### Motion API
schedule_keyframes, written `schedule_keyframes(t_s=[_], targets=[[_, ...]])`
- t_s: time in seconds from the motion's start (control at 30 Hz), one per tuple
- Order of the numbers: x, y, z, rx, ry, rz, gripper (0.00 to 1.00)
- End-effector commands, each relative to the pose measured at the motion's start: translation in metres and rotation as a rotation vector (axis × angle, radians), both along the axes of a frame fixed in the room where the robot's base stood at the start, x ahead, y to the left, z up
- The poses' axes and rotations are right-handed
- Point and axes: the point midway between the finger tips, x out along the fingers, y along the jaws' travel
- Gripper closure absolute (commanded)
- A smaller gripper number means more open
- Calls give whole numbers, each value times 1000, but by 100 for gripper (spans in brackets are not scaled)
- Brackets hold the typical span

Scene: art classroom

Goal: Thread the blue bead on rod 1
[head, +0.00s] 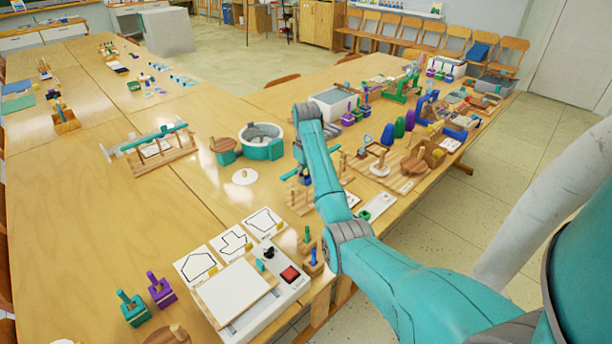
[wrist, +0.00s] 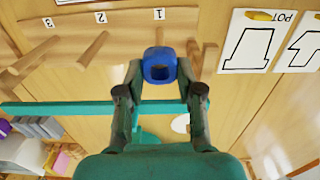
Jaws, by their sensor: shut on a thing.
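A blue bead (wrist: 160,55) is between the fingertips of my gripper (wrist: 159,79) in the wrist view. My gripper is shut on it, and the hole of the bead faces the camera. A wooden board (wrist: 128,18) marked 1, 2 and 3 lies beyond it, with wooden rods standing out from it. The bead is in line with the mark 1 and covers most of rod 1 (wrist: 164,36). I cannot tell whether the bead is around the rod or in front of it. Rod 2 (wrist: 94,49) and rod 3 (wrist: 22,68) show bare to the left.
A teal bar (wrist: 60,107) crosses the wrist view behind my fingers. White drawing cards (wrist: 247,42) lie to the right of the board. In the head view, a teal round container (head: 262,150) stands left of my arm, and many wooden toys crowd the table to the right.

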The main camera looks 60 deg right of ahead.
Motion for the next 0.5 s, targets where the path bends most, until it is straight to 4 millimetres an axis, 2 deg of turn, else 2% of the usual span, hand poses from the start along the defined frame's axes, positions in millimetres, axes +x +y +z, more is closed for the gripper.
schedule_keyframes(t_s=[0.5], targets=[[0, 0, -8, 0, 1, 0, 78]])
